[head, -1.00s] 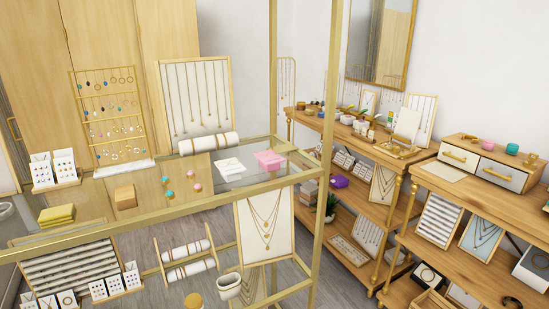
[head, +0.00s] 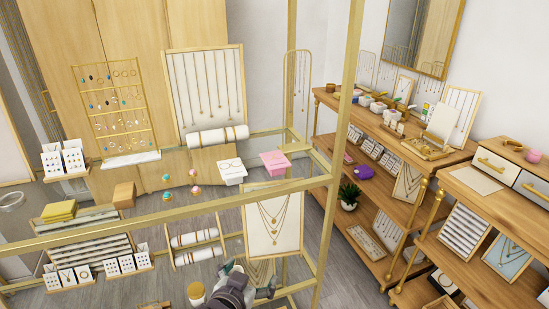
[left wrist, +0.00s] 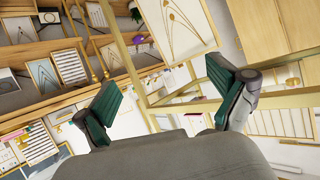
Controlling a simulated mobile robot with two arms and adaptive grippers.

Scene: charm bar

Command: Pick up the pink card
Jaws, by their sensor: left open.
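The pink card (head: 275,162) sits on the glass shelf of the gold-framed stand, toward its right end. It looks like a small pink display piece, next to a similar white one (head: 231,172). My left gripper (head: 247,276) shows at the bottom of the head view, lower than the pink card and apart from it. In the left wrist view my left gripper (left wrist: 164,88) has its two green-padded fingers spread wide with nothing between them. I cannot surely make out the pink card in that view. My right gripper is not in view.
The stand's gold rail (head: 200,213) and upright post (head: 340,140) frame the shelf. A framed necklace display (head: 290,245) stands below the card. A wooden block (head: 124,195), small coloured pieces and an earring rack (head: 115,95) stand further left. Wooden tables (head: 400,150) line the right.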

